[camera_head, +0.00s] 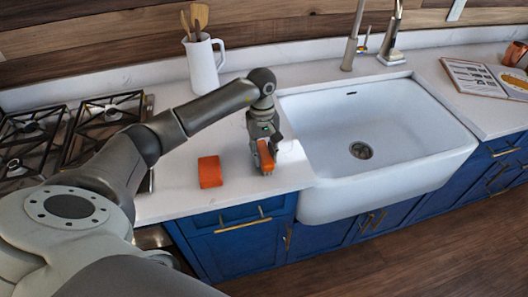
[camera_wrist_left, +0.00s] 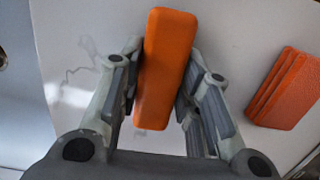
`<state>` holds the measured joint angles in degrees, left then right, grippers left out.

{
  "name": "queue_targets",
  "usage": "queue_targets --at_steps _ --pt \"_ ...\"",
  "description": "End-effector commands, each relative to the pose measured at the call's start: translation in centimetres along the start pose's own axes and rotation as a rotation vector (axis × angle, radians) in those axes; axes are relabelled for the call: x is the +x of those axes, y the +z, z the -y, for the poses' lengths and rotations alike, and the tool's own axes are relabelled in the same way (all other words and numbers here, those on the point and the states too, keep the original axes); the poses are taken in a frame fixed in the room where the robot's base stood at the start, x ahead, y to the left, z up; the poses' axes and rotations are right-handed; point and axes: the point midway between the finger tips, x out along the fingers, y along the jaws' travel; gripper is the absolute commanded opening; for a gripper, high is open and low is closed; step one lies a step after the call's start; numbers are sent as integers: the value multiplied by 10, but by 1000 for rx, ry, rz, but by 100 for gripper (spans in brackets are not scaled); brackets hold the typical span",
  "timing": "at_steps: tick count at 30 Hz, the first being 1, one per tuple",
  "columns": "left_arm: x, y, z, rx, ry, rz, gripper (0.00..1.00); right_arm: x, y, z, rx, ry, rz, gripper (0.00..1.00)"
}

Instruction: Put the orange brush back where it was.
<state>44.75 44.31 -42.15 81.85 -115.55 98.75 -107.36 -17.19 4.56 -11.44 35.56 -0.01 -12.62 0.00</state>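The orange brush (camera_wrist_left: 165,70) is a long block with rounded ends, between the two fingers of my left gripper (camera_wrist_left: 158,95) in the left wrist view. The finger pads sit against both long sides, so the gripper is shut on it. In the head view the left gripper (camera_head: 264,148) points down over the counter just left of the sink, and part of the orange brush (camera_head: 266,156) shows at its fingers. I cannot tell whether the brush touches the counter. My right gripper is not in view.
A flat orange stack, perhaps cloths or sponges (camera_head: 210,172), lies on the white counter (camera_head: 178,178) left of the gripper. The white sink (camera_head: 415,140) is to the right, the gas hob (camera_head: 105,110) to the left. A white jug with utensils (camera_head: 203,66) stands behind.

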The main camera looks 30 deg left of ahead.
Motion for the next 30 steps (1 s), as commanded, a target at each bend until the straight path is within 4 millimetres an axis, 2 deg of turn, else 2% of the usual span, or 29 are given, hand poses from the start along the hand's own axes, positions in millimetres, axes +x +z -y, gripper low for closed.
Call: queue_targets --at_steps 1,5,18,23,30 --pt "0 0 0 0 0 0 38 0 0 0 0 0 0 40" --pt "0 0 0 0 0 0 53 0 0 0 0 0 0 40" --pt "-6 0 0 0 2 -1 53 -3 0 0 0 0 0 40" --pt "-32 -2 -1 0 4 -6 53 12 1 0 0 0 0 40" --pt "-81 -1 -1 -1 4 -5 53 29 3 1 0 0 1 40"
